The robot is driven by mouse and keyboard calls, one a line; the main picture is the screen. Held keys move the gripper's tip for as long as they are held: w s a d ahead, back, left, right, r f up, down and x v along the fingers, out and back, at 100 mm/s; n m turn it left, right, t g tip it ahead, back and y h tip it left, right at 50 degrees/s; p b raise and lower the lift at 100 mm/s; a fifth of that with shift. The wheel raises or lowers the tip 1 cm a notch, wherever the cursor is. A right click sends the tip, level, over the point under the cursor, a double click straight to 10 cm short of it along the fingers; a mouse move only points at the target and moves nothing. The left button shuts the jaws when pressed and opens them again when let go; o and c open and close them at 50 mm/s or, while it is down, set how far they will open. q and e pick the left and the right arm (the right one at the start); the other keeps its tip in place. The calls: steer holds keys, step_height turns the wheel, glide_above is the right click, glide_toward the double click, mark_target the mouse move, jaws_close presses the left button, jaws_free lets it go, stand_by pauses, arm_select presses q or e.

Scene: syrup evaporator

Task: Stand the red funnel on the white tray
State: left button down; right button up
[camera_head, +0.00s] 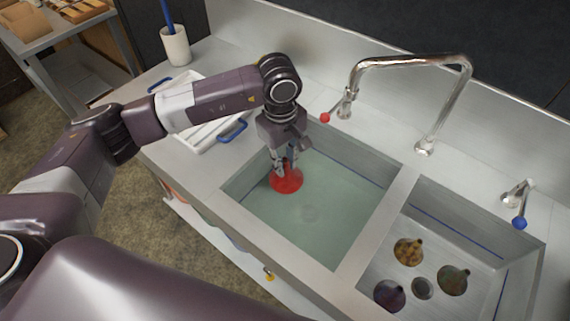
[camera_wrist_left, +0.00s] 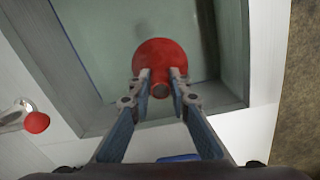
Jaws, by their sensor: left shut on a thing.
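The red funnel (camera_head: 287,182) is in my left gripper (camera_head: 284,163), wide mouth down and spout up between the fingers. It is at the left basin, near the corner toward the counter; I cannot tell how far it is above the water. In the left wrist view the two fingers (camera_wrist_left: 160,80) close on the spout of the funnel (camera_wrist_left: 160,52). The white tray (camera_head: 208,131) with blue handles lies on the counter left of the basin, partly hidden by my left arm. My right gripper is not in view.
The left basin (camera_head: 335,210) holds greenish water. The right basin (camera_head: 455,235) holds a yellowish, a dark purple and a greenish funnel around a drain. A tall metal faucet (camera_head: 440,110) and a red-knobbed tap (camera_head: 325,117) stand behind. A white cup (camera_head: 176,48) stands beyond the tray.

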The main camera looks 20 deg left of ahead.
arm_select(q)
step_height(320, 180, up, 8)
steer(key=p, duration=0.2)
steer(key=shift+r+p, duration=0.25)
steer(key=shift+p, duration=0.1)
